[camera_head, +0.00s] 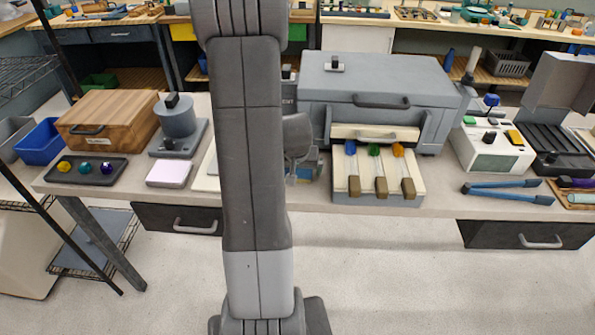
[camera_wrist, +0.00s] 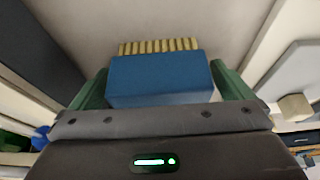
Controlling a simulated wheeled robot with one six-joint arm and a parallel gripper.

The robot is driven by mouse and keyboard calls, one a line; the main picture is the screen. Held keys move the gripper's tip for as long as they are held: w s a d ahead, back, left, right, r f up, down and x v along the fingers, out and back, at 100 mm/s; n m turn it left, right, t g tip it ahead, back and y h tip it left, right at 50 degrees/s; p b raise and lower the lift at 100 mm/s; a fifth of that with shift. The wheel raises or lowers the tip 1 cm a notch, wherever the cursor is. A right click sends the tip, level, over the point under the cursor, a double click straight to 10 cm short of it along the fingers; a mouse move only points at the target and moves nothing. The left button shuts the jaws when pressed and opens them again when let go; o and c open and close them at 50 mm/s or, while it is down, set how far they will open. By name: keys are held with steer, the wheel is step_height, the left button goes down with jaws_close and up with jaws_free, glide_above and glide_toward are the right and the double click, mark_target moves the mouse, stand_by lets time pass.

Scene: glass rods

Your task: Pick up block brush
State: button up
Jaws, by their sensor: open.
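The block brush (camera_wrist: 160,80) is a blue block with a row of tan bristles along its far edge. In the wrist view it lies between the two green fingers of my gripper (camera_wrist: 159,70). The fingers are open, one on each side of the block and close to its sides; I cannot tell whether either touches. In the head view my arm covers most of this spot, and the brush cannot be made out clearly there.
A grey case (camera_head: 375,85) stands behind a rack (camera_head: 345,190) with three coloured-tipped rods, right of my arm. A wooden box (camera_head: 108,125), a dark tray (camera_head: 55,172) and a grey stand (camera_head: 178,125) are left. Blue tongs (camera_head: 508,191) lie right.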

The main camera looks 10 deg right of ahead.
steer(key=c, duration=1)
steer(key=shift+r, duration=5.05)
steer(key=o, duration=0.4)
steer(key=c, duration=0.3)
